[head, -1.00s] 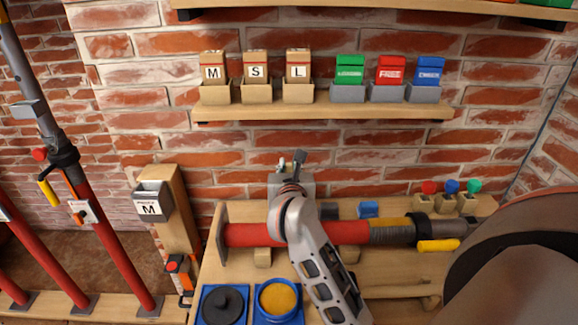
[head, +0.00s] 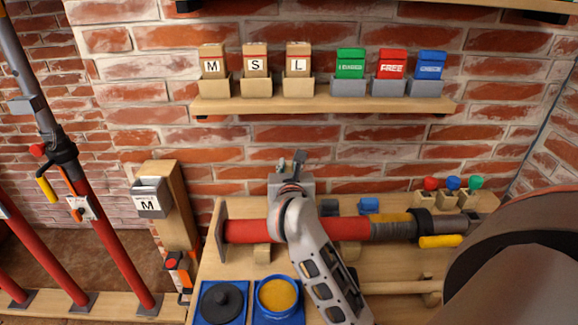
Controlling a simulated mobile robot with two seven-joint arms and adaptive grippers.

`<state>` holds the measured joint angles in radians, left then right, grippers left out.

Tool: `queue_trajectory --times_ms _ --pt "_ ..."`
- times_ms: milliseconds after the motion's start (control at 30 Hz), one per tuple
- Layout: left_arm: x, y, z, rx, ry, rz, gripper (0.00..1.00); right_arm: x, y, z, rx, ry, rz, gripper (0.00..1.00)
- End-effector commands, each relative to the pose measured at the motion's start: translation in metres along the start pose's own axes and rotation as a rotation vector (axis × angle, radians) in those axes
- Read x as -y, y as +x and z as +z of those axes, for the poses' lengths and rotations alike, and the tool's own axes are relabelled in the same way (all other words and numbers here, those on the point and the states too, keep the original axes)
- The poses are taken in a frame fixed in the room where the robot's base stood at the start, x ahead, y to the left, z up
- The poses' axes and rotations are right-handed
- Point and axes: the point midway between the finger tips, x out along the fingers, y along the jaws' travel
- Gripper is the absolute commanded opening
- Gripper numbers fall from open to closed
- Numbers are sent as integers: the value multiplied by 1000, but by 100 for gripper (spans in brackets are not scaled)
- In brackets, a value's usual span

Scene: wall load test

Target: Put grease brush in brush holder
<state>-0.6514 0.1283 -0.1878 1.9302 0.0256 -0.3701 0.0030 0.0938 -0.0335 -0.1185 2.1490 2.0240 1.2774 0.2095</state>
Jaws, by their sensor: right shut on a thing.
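My right gripper (head: 291,166) is over the back of the workbench, seen from behind along its arm. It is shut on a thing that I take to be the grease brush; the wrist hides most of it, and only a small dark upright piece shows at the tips. A grey box-like part (head: 307,184) shows around the wrist; I cannot tell whether it is the brush holder. A round pot of yellow grease (head: 278,296) stands in a blue tray at the front of the bench. My left gripper is out of view.
A red prop (head: 345,229) lies across the bench under my right arm. A dark lid (head: 222,301) sits left of the grease. A shelf (head: 330,105) with several card boxes hangs on the brick wall above. Red, blue and green-topped pieces (head: 452,184) stand at the back right.

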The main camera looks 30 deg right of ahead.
Motion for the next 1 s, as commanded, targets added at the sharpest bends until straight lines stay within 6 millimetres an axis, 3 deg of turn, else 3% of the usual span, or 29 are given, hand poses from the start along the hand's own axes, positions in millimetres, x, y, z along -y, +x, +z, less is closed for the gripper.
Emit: queue_trajectory --times_ms 900,933,1000 --pt "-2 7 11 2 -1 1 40 0 3 -14 0 0 0 0" --pt "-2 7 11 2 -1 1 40 0 3 -14 0 0 0 20" --pt "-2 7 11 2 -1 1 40 0 3 -14 1 0 0 35"
